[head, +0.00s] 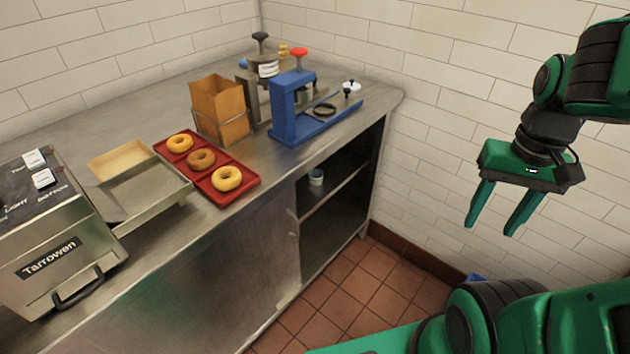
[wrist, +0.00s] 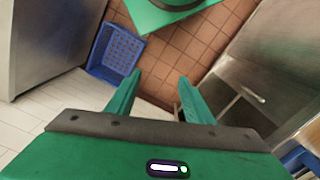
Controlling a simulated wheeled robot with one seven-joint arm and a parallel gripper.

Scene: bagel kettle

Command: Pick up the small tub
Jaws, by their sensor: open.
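A small tub (head: 316,178), pale with a bluish band, stands on the shelf inside the open cabinet under the steel counter in the head view. It is small and its details are hard to make out. My gripper (head: 490,228) is open and empty, in front of the tiled wall, to the right of the cabinet and well apart from the tub. In the wrist view my gripper (wrist: 158,85) shows two spread green fingers with nothing between them. I cannot make out the tub in the wrist view.
On the counter (head: 250,160) are a red tray (head: 204,166) with bagels, a paper bag (head: 220,105), a blue press (head: 293,107) and a toaster (head: 55,245). A blue crate (wrist: 116,52) lies on the floor. The cabinet front has open floor (head: 350,290) before it.

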